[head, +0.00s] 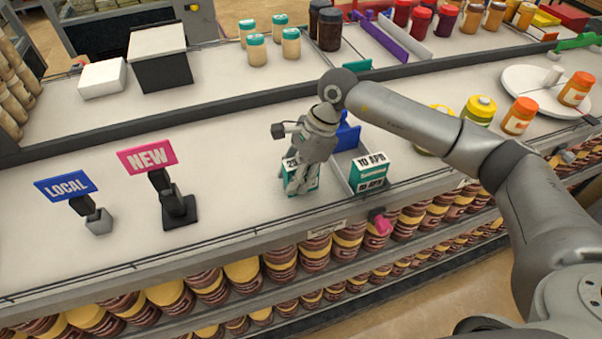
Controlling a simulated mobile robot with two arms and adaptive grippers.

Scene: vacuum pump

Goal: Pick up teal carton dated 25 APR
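A teal carton (314,178) with a white date label stands near the front edge of the shelf. My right gripper covers much of it, and only the start of its date shows, seemingly a 2 and another digit. Another teal carton (369,171), labelled 10 APR, stands to its right in a divided lane. My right gripper (297,187) points down at the partly hidden carton, with its fingers in front of or against it. I cannot tell whether the fingers are closed on it. My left gripper is not in view.
A blue divider piece (347,136) stands behind the cartons. A pink NEW sign (147,156) and a blue LOCAL sign (66,185) stand to the left. Orange-lidded jars (519,116) are at the right. The shelf between the signs and the cartons is clear.

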